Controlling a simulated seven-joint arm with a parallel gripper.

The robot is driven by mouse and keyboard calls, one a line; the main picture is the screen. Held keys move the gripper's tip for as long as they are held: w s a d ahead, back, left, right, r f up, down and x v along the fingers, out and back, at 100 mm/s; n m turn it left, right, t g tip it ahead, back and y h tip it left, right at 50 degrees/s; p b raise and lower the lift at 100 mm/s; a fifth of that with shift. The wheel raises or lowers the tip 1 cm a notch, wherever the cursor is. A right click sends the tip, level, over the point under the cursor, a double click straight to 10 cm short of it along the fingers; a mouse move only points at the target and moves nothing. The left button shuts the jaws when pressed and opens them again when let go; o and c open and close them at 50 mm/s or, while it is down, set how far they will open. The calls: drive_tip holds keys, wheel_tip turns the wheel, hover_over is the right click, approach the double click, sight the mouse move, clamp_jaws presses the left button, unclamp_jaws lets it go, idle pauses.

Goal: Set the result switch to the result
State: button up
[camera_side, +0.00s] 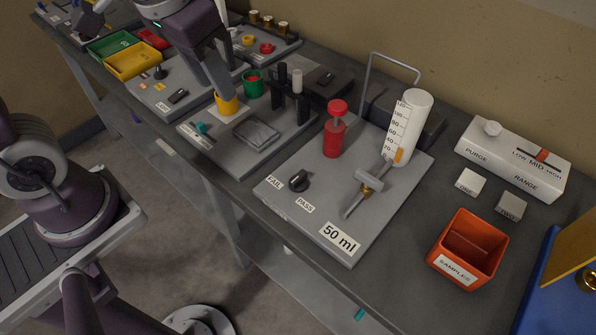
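The result switch (298,181) is a small black knob on the grey test panel (300,212), between a FAIL label (275,183) and a PASS label (305,206). Its pointing direction is too small to tell. On the same panel stand a red-capped container (334,138) and a white graduated cylinder (408,120) with an orange marker (398,156) low on its scale. A 50 ml label (340,239) is at the front edge. My gripper (222,88) is well left of the switch, down at a yellow cup (227,104). Its fingertips are not clear.
A tap with a metal lever (368,184) is right of the switch. An orange SAMPLES bin (467,250) and a white range box (514,158) stand farther right. A rack (290,102) and a green cup (253,83) are close to my gripper.

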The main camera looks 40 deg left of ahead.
drive_tip(key=w+d+f+g, duration=0.2)
drive_tip(key=w+d+f, duration=0.35)
drive_tip(key=f, duration=0.25)
drive_tip(key=g, duration=0.1)
approach(298, 176)
drive_tip(key=shift+a+f+h, duration=0.2)
drive_tip(key=shift+a+h, duration=0.1)
drive_tip(key=shift+a, duration=0.2)
drive_tip(key=f, duration=0.8)
drive_tip(key=shift+w+d+f, duration=0.1)
drive_tip(key=shift+d+f, duration=0.05)
drive_tip(key=shift+d, duration=0.15)
clamp_jaws()
